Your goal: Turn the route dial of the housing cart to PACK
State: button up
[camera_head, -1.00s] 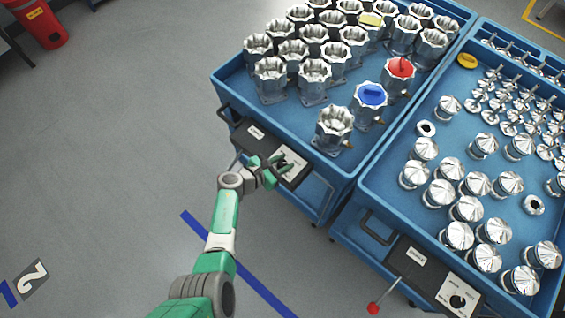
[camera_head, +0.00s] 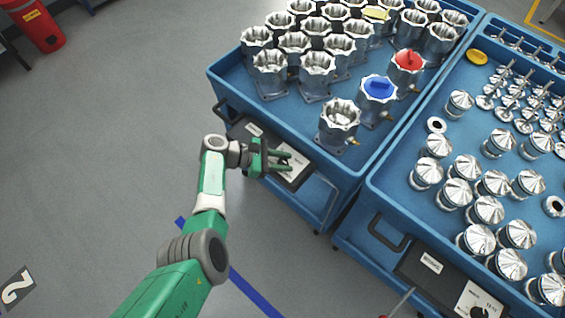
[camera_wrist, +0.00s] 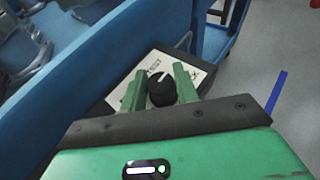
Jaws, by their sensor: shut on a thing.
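The housing cart (camera_head: 300,118) is a blue cart with several metal housings on top. On its near end panel is a white plate with the route dial, a black round knob (camera_wrist: 161,90) with a white pointer line. My gripper (camera_head: 286,163) is at that panel. In the wrist view my gripper (camera_wrist: 160,84) has its two green fingers on either side of the knob, shut on it. The plate's printed labels (camera_wrist: 160,66) are too small and partly hidden to read. In the head view the fingers cover the knob.
A second blue cart (camera_head: 374,182) with metal cones and small parts stands close on the right, with its own dial plate (camera_head: 478,300). A black handle (camera_head: 222,112) sticks out left of the panel.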

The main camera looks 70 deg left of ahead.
jog(key=shift+f, duration=0.1)
dwell(0.3)
jog(key=o, duration=1)
jog(key=shift+c, duration=0.2)
jog(key=p+v, duration=0.2)
jog(key=v, duration=0.5)
jog(key=shift+s, duration=0.35)
jog(key=shift+a, duration=0.1)
